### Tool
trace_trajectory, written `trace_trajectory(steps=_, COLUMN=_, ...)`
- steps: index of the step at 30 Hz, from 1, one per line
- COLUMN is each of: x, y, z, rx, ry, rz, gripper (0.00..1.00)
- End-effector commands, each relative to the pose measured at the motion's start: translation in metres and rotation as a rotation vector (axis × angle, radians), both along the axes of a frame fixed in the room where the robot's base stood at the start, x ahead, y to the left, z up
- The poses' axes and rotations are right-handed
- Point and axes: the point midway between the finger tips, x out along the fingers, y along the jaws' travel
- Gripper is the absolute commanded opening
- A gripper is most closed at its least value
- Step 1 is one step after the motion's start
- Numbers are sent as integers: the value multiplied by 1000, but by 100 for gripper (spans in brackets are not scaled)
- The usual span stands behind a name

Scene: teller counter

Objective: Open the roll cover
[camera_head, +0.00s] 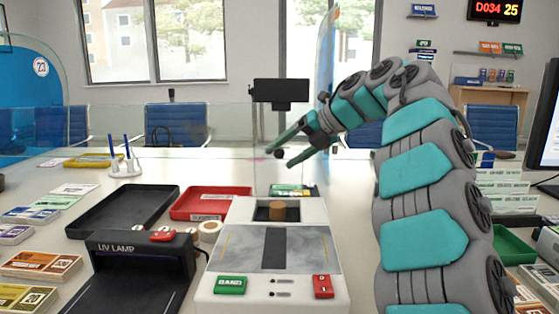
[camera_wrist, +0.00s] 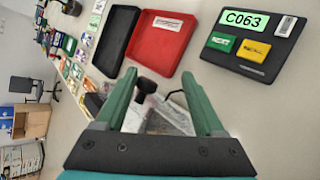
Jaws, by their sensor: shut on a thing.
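The white machine (camera_head: 262,296) stands in front of me, with green and red buttons and a grey top. At its back is a bay with a brown roll (camera_head: 278,211) showing in it. My gripper (camera_head: 280,157) reaches in from the right, above and behind this bay. In the wrist view my gripper (camera_wrist: 159,74) has its green fingers apart, with a dark knob-like part (camera_wrist: 146,86) and a grey see-through piece (camera_wrist: 165,115) between them. It is shut on what seems to be the roll cover, whose outline is hard to make out.
A UV lamp (camera_head: 128,246) and a black tray (camera_head: 105,214) stand to the left. A red tray (camera_head: 188,207) lies behind the machine's left side. A C063 keypad (camera_wrist: 250,42) shows in the wrist view. A dark display (camera_head: 281,91) stands beyond my gripper.

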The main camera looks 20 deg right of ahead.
Motion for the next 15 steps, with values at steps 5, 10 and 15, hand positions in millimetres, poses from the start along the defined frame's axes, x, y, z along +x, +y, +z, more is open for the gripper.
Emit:
trace_trajectory(steps=5, x=-15, y=-24, z=18, rx=4, ry=-1, rz=-11, gripper=61)
trace_trajectory(steps=10, x=-24, y=-33, z=27, rx=3, ry=1, rz=-7, gripper=61)
trace_trajectory(steps=15, x=-26, y=-35, z=29, rx=3, ry=2, rz=-8, gripper=61)
